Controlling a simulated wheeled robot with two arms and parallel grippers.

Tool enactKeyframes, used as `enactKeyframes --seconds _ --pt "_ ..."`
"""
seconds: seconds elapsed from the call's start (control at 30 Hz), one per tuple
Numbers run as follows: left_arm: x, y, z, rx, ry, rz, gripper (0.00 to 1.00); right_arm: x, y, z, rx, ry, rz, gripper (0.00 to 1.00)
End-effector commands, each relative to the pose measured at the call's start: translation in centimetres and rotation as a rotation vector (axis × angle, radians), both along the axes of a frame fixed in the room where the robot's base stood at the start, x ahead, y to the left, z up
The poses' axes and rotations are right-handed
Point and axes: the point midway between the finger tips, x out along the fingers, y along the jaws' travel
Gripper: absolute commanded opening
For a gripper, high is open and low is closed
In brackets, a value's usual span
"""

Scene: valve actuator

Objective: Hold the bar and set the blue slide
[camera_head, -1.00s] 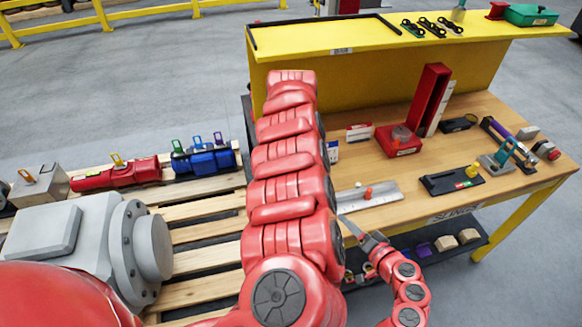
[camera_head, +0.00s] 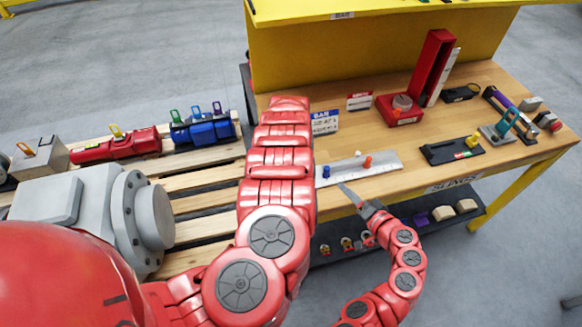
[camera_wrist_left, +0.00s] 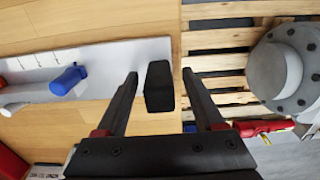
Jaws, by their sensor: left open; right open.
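The pale grey bar (camera_head: 388,163) lies on the wooden table, partly behind my left arm in the head view. The blue slide (camera_head: 326,171) stands near its left end, with a white knob (camera_head: 358,153) and a red knob (camera_head: 367,162) to its right. The left wrist view shows the bar (camera_wrist_left: 110,52) and the blue slide (camera_wrist_left: 68,80). My left gripper (camera_wrist_left: 160,76) is open there, its fingers on either side of a black block (camera_wrist_left: 160,87) at the bar's end. My right gripper (camera_head: 350,194) is open and empty, at the table's front edge just below the bar.
A pallet (camera_head: 195,235) with a grey flanged motor and red and blue valve bodies is at the left. On the table are a red stand (camera_head: 432,70), a black tray (camera_head: 452,150) and a teal clamp (camera_head: 505,122). A lower shelf (camera_head: 410,227) holds small parts.

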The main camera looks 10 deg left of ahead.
Motion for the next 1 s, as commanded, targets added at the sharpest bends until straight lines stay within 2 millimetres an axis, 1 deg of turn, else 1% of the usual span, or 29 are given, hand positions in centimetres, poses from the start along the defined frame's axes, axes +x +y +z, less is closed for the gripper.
enactKeyframes --seconds 0.27,0.3,0.37,0.4,0.67,0.7,1.0 --pt "0.05 -0.04 -0.18 -0.001 -0.002 0.0 0.7 0.0 0.01 0.01 0.0 0.0 0.0 0.5" --pt "0.05 -0.04 -0.18 -0.001 -0.002 0.0 0.66 0.0 0.0 0.01 0.0 0.0 0.0 0.5" --pt "0.03 -0.04 -0.18 0.0 -0.001 0.0 0.56 0.0 0.0 0.0 0.0 0.0 0.0 0.5" --pt "0.03 -0.04 -0.18 0.0 -0.001 0.0 0.48 0.0 0.0 0.01 0.0 0.0 0.0 0.5" --pt "0.04 -0.03 -0.17 0.0 -0.001 0.0 0.02 0.0 0.0 0.0 0.0 0.0 0.0 0.5" --pt "0.04 -0.03 -0.17 0.0 -0.001 0.0 0.0 0.0 0.0 0.0 0.0 0.0 0.0 0.5" --pt "0.04 -0.03 -0.16 0.0 -0.001 0.0 0.0 0.0 0.0 0.01 0.0 0.0 0.0 0.5"
